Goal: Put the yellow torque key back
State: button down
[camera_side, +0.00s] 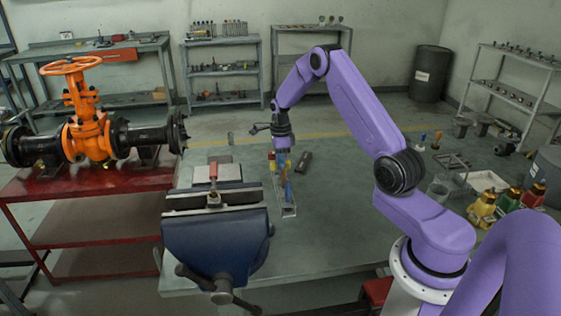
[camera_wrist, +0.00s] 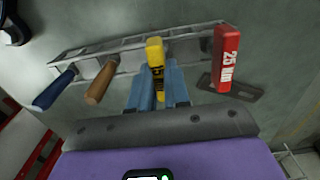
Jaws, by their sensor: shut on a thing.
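The yellow torque key (camera_wrist: 154,52) is between the two bluish fingers of my gripper (camera_wrist: 157,75), which is shut on it. It is over the middle of a metal rack (camera_wrist: 205,31), between a wooden-handled tool (camera_wrist: 101,82) and a red key marked 25 Nm (camera_wrist: 226,58). A blue-handled tool (camera_wrist: 54,90) is at the rack's left end. In the side view my gripper (camera_side: 281,160) points down at the far end of the rack (camera_side: 289,211) on the bench. The key's lower end is hidden, so I cannot tell whether it sits in the rack.
A blue vise (camera_side: 215,245) with a red-handled piece (camera_side: 213,171) stands left of the rack. Brass, green and red fittings (camera_side: 508,200) stand at the right.

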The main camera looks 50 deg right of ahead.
jog(key=shift+f, duration=0.1)
jog(key=c, duration=1.1)
grip_release()
notch_tip(320, 180, up, 12)
jog(key=shift+a+r, duration=0.1)
jog(key=shift+r, duration=0.1)
